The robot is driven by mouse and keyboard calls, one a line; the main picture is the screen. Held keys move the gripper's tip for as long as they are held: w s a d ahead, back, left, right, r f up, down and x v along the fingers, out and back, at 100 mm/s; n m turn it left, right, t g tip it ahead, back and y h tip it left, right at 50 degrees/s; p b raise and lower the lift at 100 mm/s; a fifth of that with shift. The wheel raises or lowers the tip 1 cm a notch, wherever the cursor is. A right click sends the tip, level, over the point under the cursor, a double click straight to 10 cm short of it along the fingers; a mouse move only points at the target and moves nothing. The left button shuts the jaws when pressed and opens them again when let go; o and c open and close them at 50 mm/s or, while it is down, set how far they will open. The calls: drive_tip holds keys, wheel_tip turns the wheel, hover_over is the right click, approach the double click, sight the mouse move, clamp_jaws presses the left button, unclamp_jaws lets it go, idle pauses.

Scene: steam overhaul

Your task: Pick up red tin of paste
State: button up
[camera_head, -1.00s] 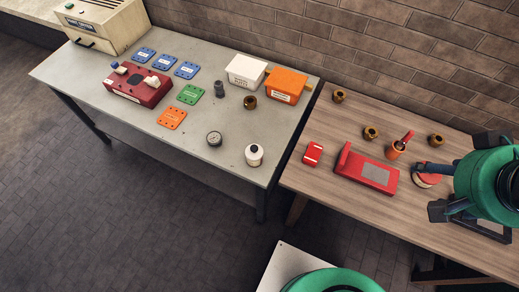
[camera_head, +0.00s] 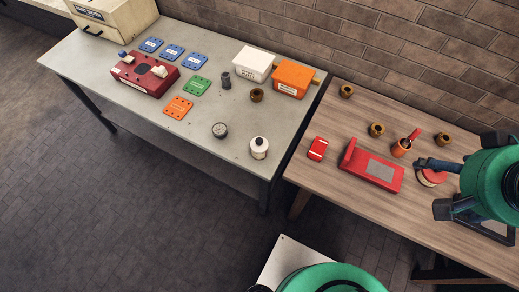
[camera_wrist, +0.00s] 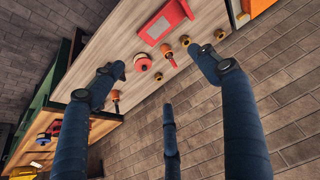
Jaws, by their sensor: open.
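The red tin (camera_head: 431,178), a low round tin with a red top and pale side, stands on the wooden table near its right part. It also shows in the wrist view (camera_wrist: 143,63), between my spread fingers in the picture. My gripper (camera_head: 434,187) is open and empty, with its dark fingers close to the tin in the head view. In the wrist view my gripper (camera_wrist: 158,67) has its fingers wide apart. The tin appears beyond the fingertips, and I see no finger closed on it. The exact gap is hard to tell.
An orange pot (camera_head: 400,148) with a red-handled tool stands beside the tin. A red tray-like block (camera_head: 371,170), a small red box (camera_head: 318,149) and several brass fittings share the wooden table (camera_head: 325,200). A brick wall runs behind. The grey table (camera_head: 200,140) holds other parts.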

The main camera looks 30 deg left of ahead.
drive_tip(key=w+a+f+n+p, duration=0.1)
drive_tip(key=w+a+f+n, duration=0.3)
drive_tip(key=w+a+n, duration=0.55)
drive_tip(key=n+g+y+p, duration=0.2)
drive_tip(key=n+y+p, duration=0.15)
drive_tip(key=n, duration=3.05)
approach(260, 143)
drive_tip(key=shift+s+a+r+h, duration=0.25)
drive_tip(key=shift+a+r+h, duration=0.1)
drive_tip(key=shift+r+h, duration=0.1)
drive_tip(key=shift+b+x, duration=1.65)
drive_tip(key=shift+x, duration=2.6)
drive_tip(key=shift+w+f, duration=0.1)
